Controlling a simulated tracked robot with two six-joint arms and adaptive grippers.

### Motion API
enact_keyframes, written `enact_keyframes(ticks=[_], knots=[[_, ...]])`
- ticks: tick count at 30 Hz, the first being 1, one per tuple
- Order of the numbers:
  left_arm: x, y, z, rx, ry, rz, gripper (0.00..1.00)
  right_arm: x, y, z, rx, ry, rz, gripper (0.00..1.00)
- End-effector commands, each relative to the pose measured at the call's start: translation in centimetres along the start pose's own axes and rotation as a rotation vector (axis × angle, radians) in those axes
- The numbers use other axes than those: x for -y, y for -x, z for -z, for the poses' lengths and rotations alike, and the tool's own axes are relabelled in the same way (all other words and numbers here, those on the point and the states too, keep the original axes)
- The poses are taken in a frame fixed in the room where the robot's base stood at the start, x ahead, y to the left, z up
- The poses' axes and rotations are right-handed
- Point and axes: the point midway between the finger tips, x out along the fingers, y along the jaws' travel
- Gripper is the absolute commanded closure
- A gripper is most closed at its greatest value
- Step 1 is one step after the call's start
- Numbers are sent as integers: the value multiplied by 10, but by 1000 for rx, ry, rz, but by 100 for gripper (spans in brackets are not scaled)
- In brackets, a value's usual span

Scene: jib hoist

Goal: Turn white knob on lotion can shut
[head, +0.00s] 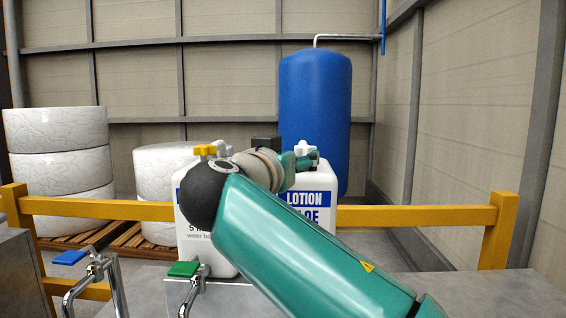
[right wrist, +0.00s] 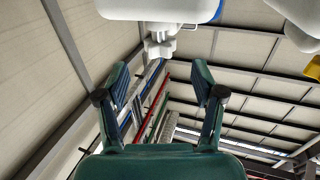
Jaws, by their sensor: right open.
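The white lotion can (head: 318,185) stands behind the counter, its blue "LOTION" label partly covered by my right arm. Its white knob (head: 305,147) sits on top, just above my right gripper (head: 300,161). In the right wrist view the picture is turned over: the lotion can (right wrist: 160,9) hangs at the top edge with the white knob (right wrist: 160,45) below it. There my right gripper (right wrist: 158,72) is open and empty, its two fingers spread, with the knob ahead of the gap and apart from them. My left gripper is in neither view.
Another white can (head: 215,258) with a yellow knob (head: 205,150) stands to the left, partly behind my arm. Taps with blue (head: 69,257) and green (head: 184,269) handles stand in front. A yellow rail (head: 420,215) crosses behind; a blue tank (head: 316,105) stands farther back.

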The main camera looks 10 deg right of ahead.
Motion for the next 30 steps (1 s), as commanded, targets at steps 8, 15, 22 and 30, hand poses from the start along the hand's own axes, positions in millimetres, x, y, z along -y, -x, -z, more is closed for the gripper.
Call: enact_keyframes(ticks=[8, 15, 22, 30], knots=[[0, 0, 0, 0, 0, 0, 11, 0, 34, -1, 0, 0, 0, 32], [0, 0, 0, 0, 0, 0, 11, 0, 38, -1, 0, 0, -1, 32], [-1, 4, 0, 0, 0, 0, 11, 0, 38, 4, 0, 0, -1, 32], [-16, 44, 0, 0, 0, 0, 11, 0, 38, 46, 1, 0, -1, 32]])
